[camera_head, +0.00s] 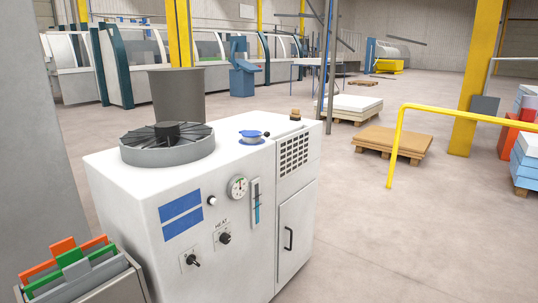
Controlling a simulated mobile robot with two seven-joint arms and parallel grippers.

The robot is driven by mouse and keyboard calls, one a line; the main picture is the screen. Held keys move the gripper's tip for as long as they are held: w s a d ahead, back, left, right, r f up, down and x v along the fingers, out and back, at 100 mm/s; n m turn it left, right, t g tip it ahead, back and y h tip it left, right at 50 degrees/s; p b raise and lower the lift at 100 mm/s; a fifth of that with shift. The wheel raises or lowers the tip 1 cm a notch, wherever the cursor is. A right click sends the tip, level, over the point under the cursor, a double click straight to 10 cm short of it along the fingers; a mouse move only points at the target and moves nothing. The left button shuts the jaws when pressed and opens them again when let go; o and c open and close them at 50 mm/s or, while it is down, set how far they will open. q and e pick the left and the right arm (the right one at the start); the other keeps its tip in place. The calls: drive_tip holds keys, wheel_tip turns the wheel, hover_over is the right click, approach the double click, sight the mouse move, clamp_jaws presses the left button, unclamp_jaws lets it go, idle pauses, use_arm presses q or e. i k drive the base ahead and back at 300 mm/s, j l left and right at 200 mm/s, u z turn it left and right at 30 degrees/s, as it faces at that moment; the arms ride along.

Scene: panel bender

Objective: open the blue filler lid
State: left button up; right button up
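The blue filler lid (251,133) is small and sits on the top face of a white machine cabinet (230,163), right of a round fan. It appears to rest on its filler opening, with a pale ring and more blue visible beneath it. A small dark knob or part (267,134) is at its right side. Neither of my grippers is in the head view.
A black-bladed fan (168,143) stands up from the cabinet's top left. A bin with orange and green pieces (85,278) is at lower left. A yellow rail (398,140) and pallets (390,141) stand at right. Open floor lies right of the cabinet.

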sight(244, 133)
drive_tip(key=i+l, duration=0.4)
drive_tip(key=i, duration=0.15)
drive_tip(key=i+l, duration=0.4)
drive_tip(key=i, duration=0.15)
drive_tip(key=i+l, duration=0.4)
drive_tip(key=i, duration=0.15)
drive_tip(key=u, duration=0.05)
